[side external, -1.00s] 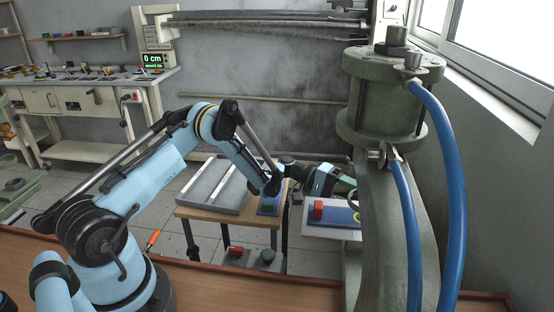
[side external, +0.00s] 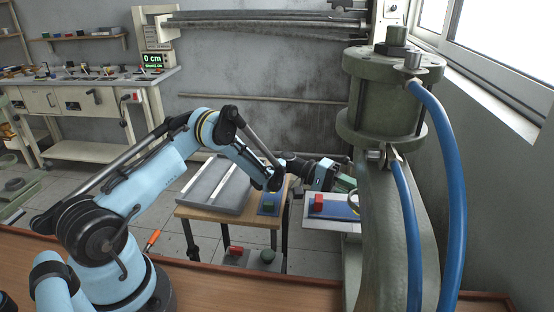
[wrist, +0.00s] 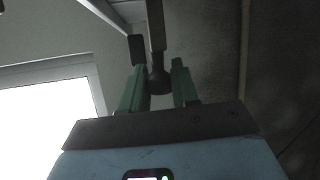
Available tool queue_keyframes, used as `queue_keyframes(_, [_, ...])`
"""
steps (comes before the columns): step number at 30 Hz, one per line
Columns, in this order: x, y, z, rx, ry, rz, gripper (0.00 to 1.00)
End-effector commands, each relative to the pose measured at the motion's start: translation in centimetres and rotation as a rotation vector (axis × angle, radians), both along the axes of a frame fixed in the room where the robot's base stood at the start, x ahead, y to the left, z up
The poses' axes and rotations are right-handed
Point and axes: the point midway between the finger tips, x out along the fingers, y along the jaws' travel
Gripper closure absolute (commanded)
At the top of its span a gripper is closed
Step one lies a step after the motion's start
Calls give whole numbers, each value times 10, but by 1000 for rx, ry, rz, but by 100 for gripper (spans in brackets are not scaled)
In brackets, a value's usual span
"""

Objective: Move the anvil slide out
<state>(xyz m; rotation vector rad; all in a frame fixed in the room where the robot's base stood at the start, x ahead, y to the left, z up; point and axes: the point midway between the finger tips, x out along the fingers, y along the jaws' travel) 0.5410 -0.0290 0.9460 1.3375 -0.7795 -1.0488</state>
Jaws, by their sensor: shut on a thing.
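A pale plate with a blue top (side external: 335,211) and a red block (side external: 318,202) on it sits left of the green press column; I take it for the anvil slide. Its right end is hidden behind the column. My gripper (side external: 346,183) reaches in above and behind the plate, its green fingertips partly hidden by the column. In the wrist view my gripper (wrist: 160,85) has its two green fingers on either side of a dark round knob (wrist: 160,82) on a dark rod. What the rod joins is not clear.
The tall green press (side external: 391,95) with two blue hoses (side external: 452,180) stands at the right. A small table with a grey tray (side external: 215,187) is left of the plate. A brown bench edge (side external: 250,293) runs along the front.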

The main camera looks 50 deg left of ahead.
Motion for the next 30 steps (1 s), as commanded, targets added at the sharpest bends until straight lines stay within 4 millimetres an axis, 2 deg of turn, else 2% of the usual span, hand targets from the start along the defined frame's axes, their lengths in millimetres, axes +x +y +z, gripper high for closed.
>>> queue_keyframes(5, [13,13,0,2,0,4,100])
queue_keyframes(14, [14,15,0,2,0,4,100])
queue_keyframes(15, [14,15,0,1,1,4,69])
queue_keyframes(19, [14,15,0,1,1,3,49])
queue_keyframes(20, [14,15,0,1,1,3,47])
queue_keyframes(30, [13,18,1,1,1,3,47])
